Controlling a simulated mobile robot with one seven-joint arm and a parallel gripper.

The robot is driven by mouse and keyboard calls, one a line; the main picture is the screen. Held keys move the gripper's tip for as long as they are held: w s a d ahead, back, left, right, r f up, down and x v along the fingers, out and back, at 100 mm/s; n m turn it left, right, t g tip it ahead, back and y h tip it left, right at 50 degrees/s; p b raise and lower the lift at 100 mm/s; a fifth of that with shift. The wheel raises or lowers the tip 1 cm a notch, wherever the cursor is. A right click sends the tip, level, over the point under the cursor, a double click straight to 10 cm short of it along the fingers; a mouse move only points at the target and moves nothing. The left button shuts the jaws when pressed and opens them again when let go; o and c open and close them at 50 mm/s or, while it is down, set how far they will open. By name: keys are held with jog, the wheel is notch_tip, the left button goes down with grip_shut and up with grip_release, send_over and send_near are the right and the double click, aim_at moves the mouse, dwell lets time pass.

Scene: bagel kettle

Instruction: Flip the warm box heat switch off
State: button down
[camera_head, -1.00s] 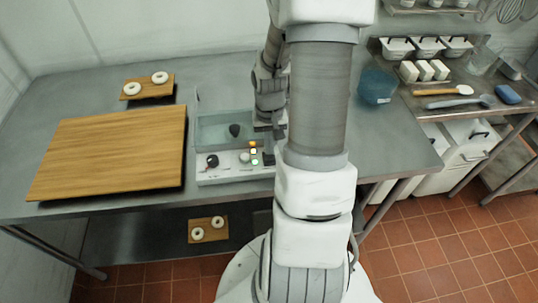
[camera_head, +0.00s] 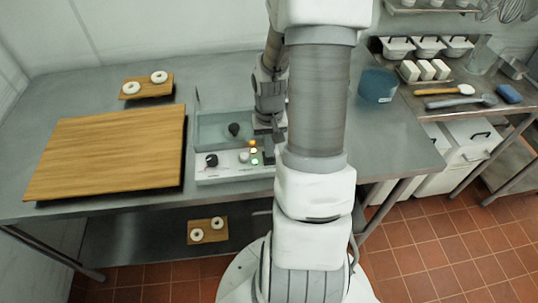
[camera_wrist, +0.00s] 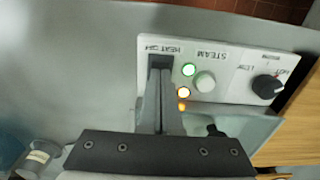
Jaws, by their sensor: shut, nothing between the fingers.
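The warm box (camera_head: 235,173) stands on the steel table with a white control panel on its front. In the wrist view, the panel (camera_wrist: 228,86) carries upside-down lettering for heat and steam, a black knob and a pale round button. One lamp is green and two are amber, all lit. My gripper (camera_wrist: 160,64) is shut and empty, its fingertips over a dark slot under the heat lettering. The heat switch is hidden behind the fingers, so its position and any contact cannot be told. In the head view, my arm covers the fingertips and the panel's right end.
A clear jar (camera_wrist: 38,158) shows in the wrist view.

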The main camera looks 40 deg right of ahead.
jog(key=shift+f+b, duration=0.45)
jog(key=shift+f, duration=0.1)
jog(key=shift+r, duration=0.1)
jog(key=shift+r+p, duration=2.85)
jog(key=shift+r, duration=0.65)
